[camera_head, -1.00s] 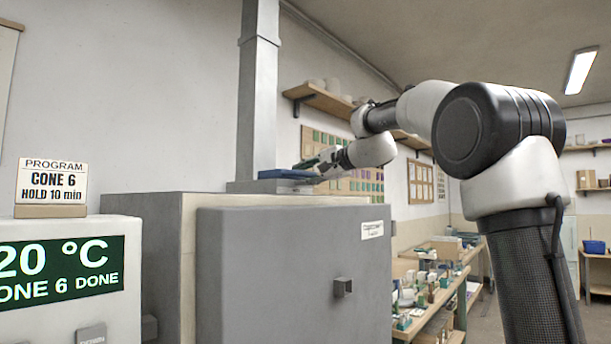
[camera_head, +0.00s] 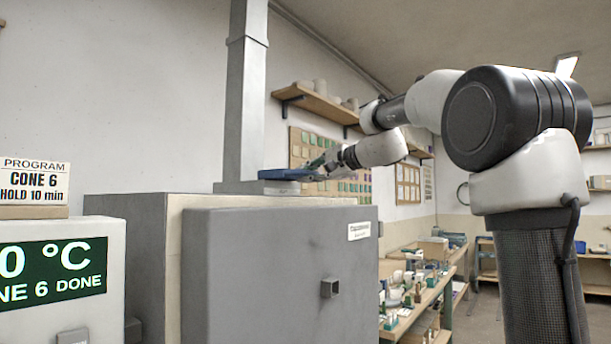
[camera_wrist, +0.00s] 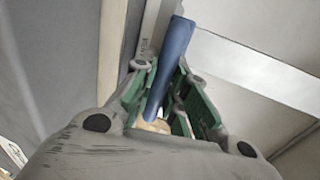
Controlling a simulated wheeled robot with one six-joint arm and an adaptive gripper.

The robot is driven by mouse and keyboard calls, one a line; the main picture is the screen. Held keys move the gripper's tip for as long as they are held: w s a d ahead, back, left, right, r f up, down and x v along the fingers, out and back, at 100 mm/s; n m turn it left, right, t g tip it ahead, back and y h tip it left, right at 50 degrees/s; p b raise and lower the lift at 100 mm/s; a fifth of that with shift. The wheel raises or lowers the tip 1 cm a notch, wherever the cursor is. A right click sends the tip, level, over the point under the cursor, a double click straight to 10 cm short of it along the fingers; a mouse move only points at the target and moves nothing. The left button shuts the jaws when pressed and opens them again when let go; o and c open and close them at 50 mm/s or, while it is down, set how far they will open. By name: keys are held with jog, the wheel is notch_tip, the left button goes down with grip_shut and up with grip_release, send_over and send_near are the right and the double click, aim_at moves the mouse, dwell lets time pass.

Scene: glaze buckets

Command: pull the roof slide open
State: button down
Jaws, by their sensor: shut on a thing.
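The roof slide (camera_head: 284,175) is a flat blue piece on top of the grey kiln (camera_head: 250,205), beside the foot of the square chimney (camera_head: 246,100). My gripper (camera_head: 322,168) reaches in from the right and is shut on the slide's right end. In the wrist view a blue bar (camera_wrist: 175,55) of the slide runs between the green-padded fingers of my gripper (camera_wrist: 168,92). The far end of the slide, by the chimney, is partly hidden.
The kiln's grey door (camera_head: 270,275) with its small square knob (camera_head: 330,287) is closed below. A control box (camera_head: 60,280) stands at the left with a program card (camera_head: 33,182). A cluttered bench (camera_head: 415,300) and a wall shelf (camera_head: 315,100) are behind.

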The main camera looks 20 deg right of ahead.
jog(key=c, duration=1.4)
grip_release()
jog(key=v, duration=1.2)
